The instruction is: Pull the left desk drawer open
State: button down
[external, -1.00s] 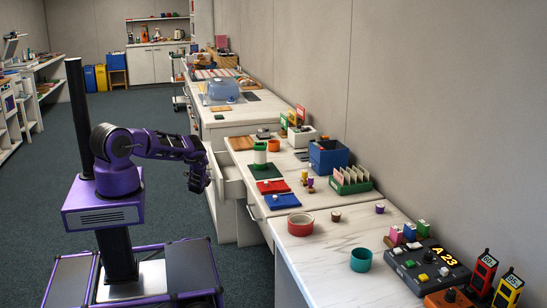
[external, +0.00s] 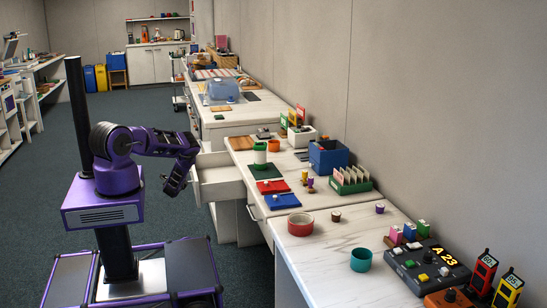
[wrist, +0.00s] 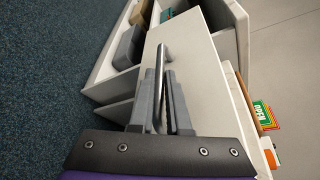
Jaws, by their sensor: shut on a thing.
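The left desk drawer (external: 221,184) is a pale box that stands pulled out from the desk, its inside showing in the external view. My gripper (external: 174,187) is at its front, on the aisle side. In the wrist view the drawer front (wrist: 197,78) is a pale panel with a grey bar handle (wrist: 161,62). My gripper (wrist: 164,98) has its two dark fingers closed around the handle's near part. The handle is hidden behind my gripper in the external view.
The right drawer's handle (external: 254,213) is on the desk front nearer the camera. The desk top (external: 330,228) holds a red bowl (external: 300,223), a blue bin (external: 328,157) and trays. Carpet (external: 165,225) is clear left of the desk.

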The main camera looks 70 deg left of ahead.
jog(key=c, duration=0.9)
grip_release()
jog(key=v, duration=1.7)
jog(key=shift+s+d+r, duration=0.1)
jog(key=shift+s+d, duration=0.05)
